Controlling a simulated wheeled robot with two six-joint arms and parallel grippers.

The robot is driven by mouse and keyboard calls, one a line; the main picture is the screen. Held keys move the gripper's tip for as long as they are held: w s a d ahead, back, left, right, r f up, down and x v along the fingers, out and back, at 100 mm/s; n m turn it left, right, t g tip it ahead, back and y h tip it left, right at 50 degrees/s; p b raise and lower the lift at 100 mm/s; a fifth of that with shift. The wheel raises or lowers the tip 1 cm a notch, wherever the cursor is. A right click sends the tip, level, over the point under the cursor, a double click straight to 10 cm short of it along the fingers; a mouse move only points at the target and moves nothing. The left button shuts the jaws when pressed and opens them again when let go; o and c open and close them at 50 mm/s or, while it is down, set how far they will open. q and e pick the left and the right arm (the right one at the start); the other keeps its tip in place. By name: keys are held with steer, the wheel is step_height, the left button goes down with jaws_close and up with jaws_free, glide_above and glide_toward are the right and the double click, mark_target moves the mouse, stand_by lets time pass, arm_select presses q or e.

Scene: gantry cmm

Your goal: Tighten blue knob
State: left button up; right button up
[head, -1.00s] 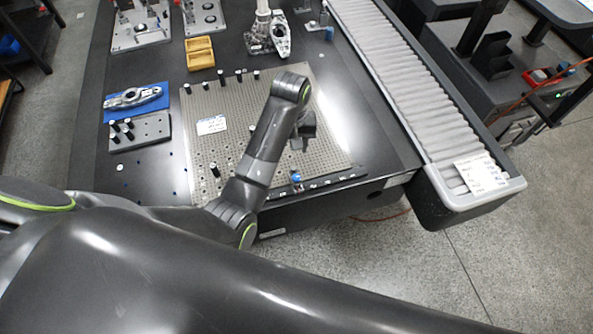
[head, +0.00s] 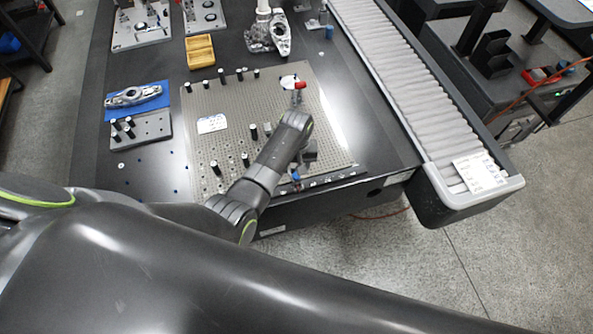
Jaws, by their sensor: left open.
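The small blue knob (head: 295,175) stands at the front edge of the perforated plate (head: 232,147) in the head view. My left gripper (head: 300,165) is just behind and above the knob, pointing down toward it. Its fingers are small and partly hidden by my arm, and nothing shows held in it. I cannot tell whether it touches the knob. My right gripper is not in view.
A red knob (head: 299,86) stands by a white disc at the plate's back right. Several black pegs stand on the plate, with a white label (head: 212,124). A yellow tray (head: 200,52) is behind. A roller conveyor (head: 410,90) runs along the right.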

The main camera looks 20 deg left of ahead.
mark_target(296, 175)
arm_select(q)
steer(key=shift+f, duration=1.85)
jaws_close()
steer(key=shift+r+m+p, duration=0.15)
steer(key=shift+m+p, duration=0.4)
steer(key=shift+m, duration=0.65)
steer(key=shift+m+p, duration=0.35)
steer(key=shift+m, duration=0.85)
jaws_free()
